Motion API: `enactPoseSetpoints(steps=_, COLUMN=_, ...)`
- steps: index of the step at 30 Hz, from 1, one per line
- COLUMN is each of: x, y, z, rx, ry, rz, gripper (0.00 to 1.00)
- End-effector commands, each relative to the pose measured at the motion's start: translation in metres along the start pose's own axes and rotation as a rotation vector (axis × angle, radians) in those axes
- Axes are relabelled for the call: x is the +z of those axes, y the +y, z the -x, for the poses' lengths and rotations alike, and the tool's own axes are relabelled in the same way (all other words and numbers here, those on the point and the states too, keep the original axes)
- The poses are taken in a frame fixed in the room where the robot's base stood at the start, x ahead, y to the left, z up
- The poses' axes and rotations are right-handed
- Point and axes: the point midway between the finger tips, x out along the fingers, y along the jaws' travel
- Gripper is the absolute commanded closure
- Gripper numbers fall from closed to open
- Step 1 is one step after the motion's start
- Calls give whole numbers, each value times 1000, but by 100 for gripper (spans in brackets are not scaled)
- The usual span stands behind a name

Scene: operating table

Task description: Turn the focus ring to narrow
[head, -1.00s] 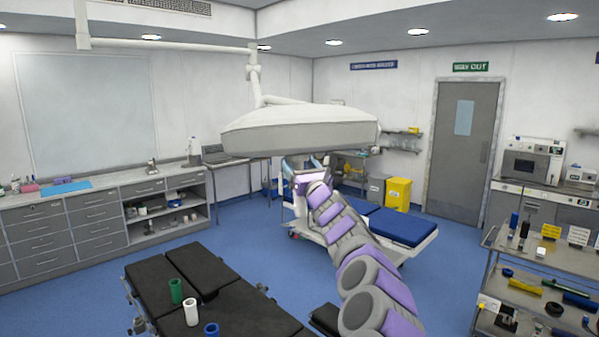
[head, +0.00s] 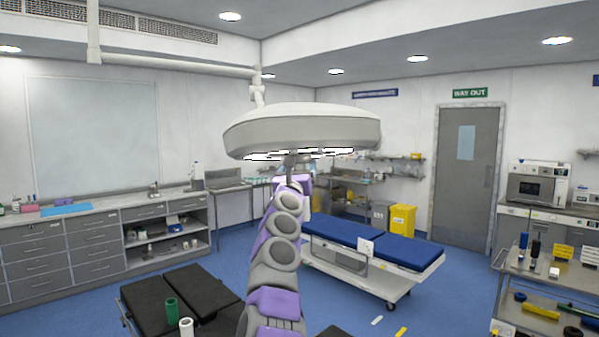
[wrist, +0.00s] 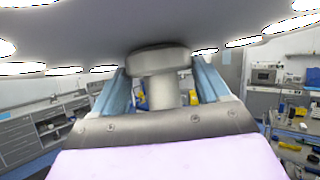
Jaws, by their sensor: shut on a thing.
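The surgical lamp (head: 300,132) hangs over the room, its lit underside filling the top of the wrist view. The focus ring (wrist: 160,61) is a wide grey collar with a pale, narrower stem showing below it, under the lamp's middle. My gripper (wrist: 162,78) has its two blue fingers on the left and right sides of this handle and is shut on it. In the head view, my gripper (head: 291,160) is up against the lamp's underside; the ring is too small there to make out. No ring markings are legible.
A blue-topped trolley bed (head: 345,234) stands right of my arm. A black operating table (head: 205,290) with a green and a white cylinder is at the lower left. A cluttered metal cart (head: 555,270) is at the right edge.

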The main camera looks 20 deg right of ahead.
Motion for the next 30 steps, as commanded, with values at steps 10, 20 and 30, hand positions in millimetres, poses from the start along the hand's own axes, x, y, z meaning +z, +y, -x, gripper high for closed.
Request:
enactPoseSetpoints(steps=10, x=2, y=6, z=-2, rx=-202, ry=-3, rz=136, gripper=55)
enactPoseSetpoints(steps=20, x=2, y=7, z=-3, rx=-329, ry=-4, rz=214, gripper=55)
enactPoseSetpoints(steps=30, x=1, y=8, z=-2, rx=-370, ry=-5, rz=240, gripper=55)
